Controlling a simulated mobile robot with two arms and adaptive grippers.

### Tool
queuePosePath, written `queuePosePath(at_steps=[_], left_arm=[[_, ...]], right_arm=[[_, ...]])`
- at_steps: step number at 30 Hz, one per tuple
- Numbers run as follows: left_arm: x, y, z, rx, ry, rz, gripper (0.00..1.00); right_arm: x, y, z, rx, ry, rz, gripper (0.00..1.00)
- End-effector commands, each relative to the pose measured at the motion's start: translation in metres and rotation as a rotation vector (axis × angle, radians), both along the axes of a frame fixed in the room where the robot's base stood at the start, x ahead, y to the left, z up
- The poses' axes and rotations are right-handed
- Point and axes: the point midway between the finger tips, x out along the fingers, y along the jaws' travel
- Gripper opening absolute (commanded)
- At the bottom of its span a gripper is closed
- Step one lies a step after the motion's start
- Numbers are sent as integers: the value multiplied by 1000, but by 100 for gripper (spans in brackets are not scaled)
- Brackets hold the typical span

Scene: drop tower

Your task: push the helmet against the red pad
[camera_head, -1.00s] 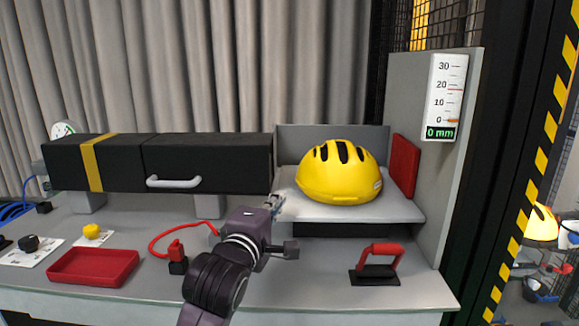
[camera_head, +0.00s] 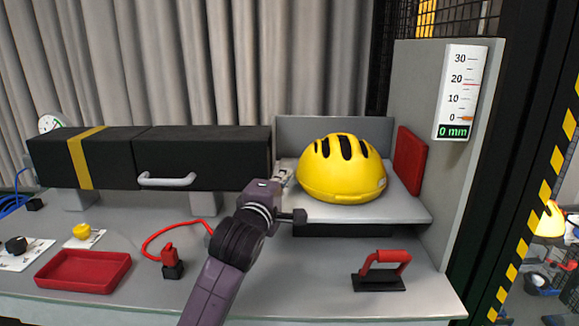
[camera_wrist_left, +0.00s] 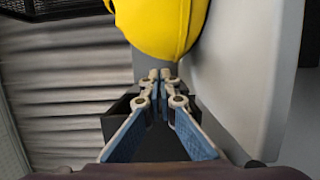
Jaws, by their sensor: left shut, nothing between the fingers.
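The yellow helmet (camera_head: 341,170) with black vents sits on the grey shelf (camera_head: 392,212). The red pad (camera_head: 409,162) stands upright on the grey panel at the shelf's right end; a gap shows between helmet and pad. My left gripper (camera_head: 283,178) is at the helmet's left side, low, near the shelf's left edge. In the left wrist view the gripper (camera_wrist_left: 160,76) is shut with nothing in it, its tips just below the helmet (camera_wrist_left: 160,25); I cannot tell whether they touch it. My right gripper is not in view.
A scale (camera_head: 462,92) on the panel reads 0 mm. A black box (camera_head: 200,160) with a handle is left of the shelf. A red-handled tool (camera_head: 380,272), a red plug (camera_head: 171,262) and a red tray (camera_head: 83,271) lie on the table.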

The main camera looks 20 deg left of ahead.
Motion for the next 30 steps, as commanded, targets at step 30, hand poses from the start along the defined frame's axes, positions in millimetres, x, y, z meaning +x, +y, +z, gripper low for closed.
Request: queuePosePath(at_steps=[30], left_arm=[[41,-12,0,-8,-2,-3,0]], right_arm=[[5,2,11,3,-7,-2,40]])
